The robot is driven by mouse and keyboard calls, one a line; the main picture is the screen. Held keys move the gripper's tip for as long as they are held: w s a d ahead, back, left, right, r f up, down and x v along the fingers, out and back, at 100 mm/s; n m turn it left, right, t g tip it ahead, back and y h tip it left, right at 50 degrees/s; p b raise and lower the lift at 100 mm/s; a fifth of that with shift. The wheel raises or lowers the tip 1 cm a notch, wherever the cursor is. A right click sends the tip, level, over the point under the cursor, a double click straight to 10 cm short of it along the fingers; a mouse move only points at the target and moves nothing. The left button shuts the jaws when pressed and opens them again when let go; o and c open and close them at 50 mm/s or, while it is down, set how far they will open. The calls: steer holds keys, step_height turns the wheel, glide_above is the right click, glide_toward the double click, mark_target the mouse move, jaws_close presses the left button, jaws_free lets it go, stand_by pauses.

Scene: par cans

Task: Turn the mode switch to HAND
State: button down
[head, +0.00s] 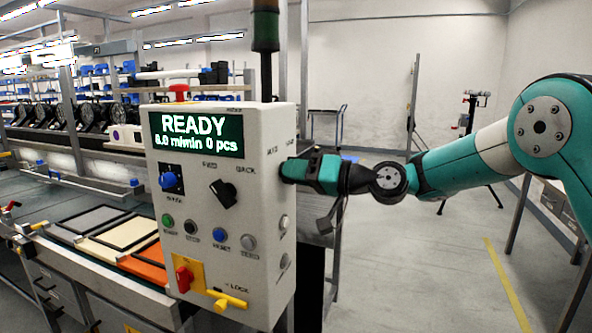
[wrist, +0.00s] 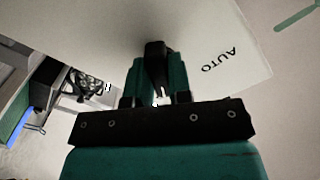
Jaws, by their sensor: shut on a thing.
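The control box (head: 222,280) stands at the centre of the head view, with a screen reading READY. My gripper (head: 288,169) reaches its right side face from the right, with the fingers against that face. In the wrist view, my gripper (wrist: 157,78) has its teal fingers on either side of a black knob (wrist: 155,52), the mode switch, and is shut on it. A pale mark shows on the knob's near end. The AUTO label (wrist: 218,60) is printed on the face to the right of the knob. In the head view the knob is hidden by my gripper.
The box front carries a blue knob (head: 171,181), a black selector (head: 222,193), several push buttons, a red switch (head: 184,279) and a yellow lock handle (head: 228,299). More buttons (head: 284,223) sit below my gripper on the side face.

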steer(key=shift+m, duration=0.3)
stand_by(0.4)
steer(key=c, duration=1)
jaws_free()
steer(key=shift+c, duration=0.2)
steer(key=shift+d, duration=0.1)
steer(key=b+v, duration=0.6)
steer(key=v, duration=1.1)
steer(key=shift+d+b, duration=0.15)
steer(key=shift+b, duration=0.25)
